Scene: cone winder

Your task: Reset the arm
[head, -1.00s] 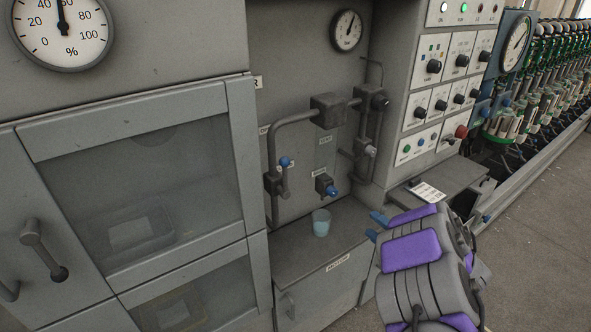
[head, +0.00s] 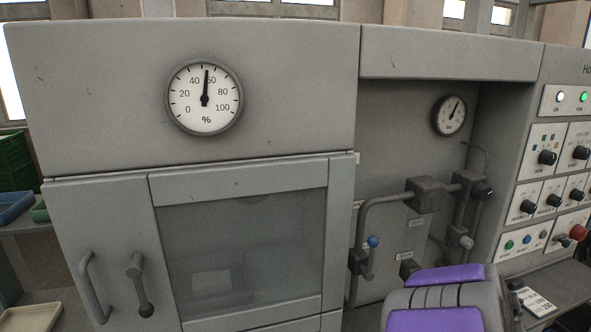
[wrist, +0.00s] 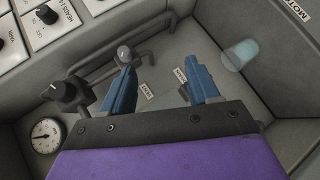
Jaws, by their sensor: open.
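My gripper (wrist: 165,92) shows in the wrist view as two blue fingers set well apart, open with nothing between them. It faces the recess with the pipes and valves. In the head view my grey and purple arm (head: 440,300) stands at the bottom right, in front of the recess, and the fingers are out of sight there. A translucent light-blue cup (wrist: 240,54) stands to the right of the fingers in the wrist view, apart from them. The cup is not visible in the head view now.
A grey cabinet with a glass door (head: 240,250) and handles fills the left, with a percent gauge (head: 205,97) above it. Pipes (head: 385,205) with valves line the recess. A control panel (head: 548,165) with knobs stands at the right. Trays (head: 12,207) lie at the far left.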

